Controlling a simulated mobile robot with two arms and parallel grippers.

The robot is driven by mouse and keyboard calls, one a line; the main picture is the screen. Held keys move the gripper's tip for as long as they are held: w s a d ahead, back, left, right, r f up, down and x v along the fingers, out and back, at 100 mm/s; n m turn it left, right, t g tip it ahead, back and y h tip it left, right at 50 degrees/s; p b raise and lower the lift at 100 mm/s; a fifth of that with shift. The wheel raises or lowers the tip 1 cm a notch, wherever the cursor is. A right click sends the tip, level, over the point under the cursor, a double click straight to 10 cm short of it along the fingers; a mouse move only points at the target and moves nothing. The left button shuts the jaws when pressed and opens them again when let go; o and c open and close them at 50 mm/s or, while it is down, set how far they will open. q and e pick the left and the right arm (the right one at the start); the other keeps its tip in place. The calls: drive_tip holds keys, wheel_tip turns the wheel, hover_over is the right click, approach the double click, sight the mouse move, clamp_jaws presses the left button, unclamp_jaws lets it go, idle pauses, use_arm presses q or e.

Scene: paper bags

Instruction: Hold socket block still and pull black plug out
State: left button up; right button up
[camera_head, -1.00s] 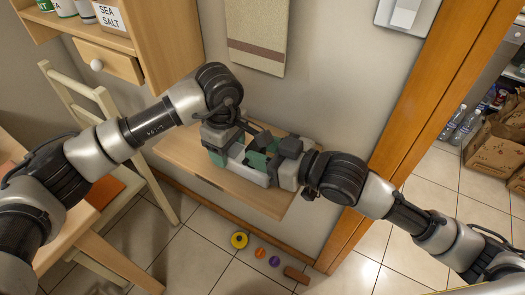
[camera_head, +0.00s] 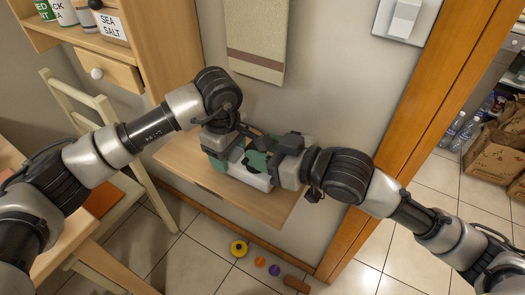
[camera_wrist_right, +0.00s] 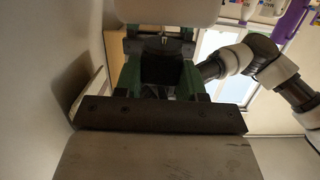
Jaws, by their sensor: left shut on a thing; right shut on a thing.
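The pale socket block (camera_head: 250,179) sits over a small wooden wall shelf (camera_head: 263,210), largely hidden by the grippers. My left gripper (camera_head: 236,155) reaches in from the left and is shut, apparently on the block. My right gripper (camera_head: 268,160) comes from the right, with its green fingers shut on a dark thing that looks like the black plug. In the right wrist view, the black plug (camera_wrist_right: 160,70) shows between the green fingers, with a pale rounded body beyond it. Whether plug and block still touch cannot be told.
A wall stands close behind the shelf, with a light switch (camera_head: 402,18) and a hanging towel (camera_head: 256,40). A wooden door frame (camera_head: 425,100) is to the right. A chair (camera_head: 100,125) and cabinet stand left. Small coloured discs lie on the floor below.

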drive_tip(key=r, duration=0.2)
drive_tip(key=shift+a+r+t+y, duration=0.2)
drive_tip(key=shift+r+t+y, duration=0.1)
drive_tip(key=o, duration=1)
drive_tip(key=shift+s+d, duration=0.1)
drive_tip(key=shift+o, duration=0.2)
drive_tip(key=f+v, duration=0.1)
drive_tip(key=v, duration=1)
drive_tip(key=shift+d+f+h, duration=0.25)
drive_tip(key=shift+d+h, duration=0.15)
drive_tip(key=shift+d, duration=0.15)
drive_tip(key=shift+y, duration=0.7)
drive_tip(key=w+a+f, duration=0.3)
drive_tip(key=a+f, duration=0.1)
drive_tip(key=shift+w+a+f, duration=0.2)
drive_tip(key=shift+w, duration=0.15)
drive_tip(key=shift+s+x, duration=0.15)
drive_tip(key=shift+x, duration=1.2)
drive_tip(key=shift+s+x, duration=0.15)
drive_tip(key=shift+x, duration=1.2)
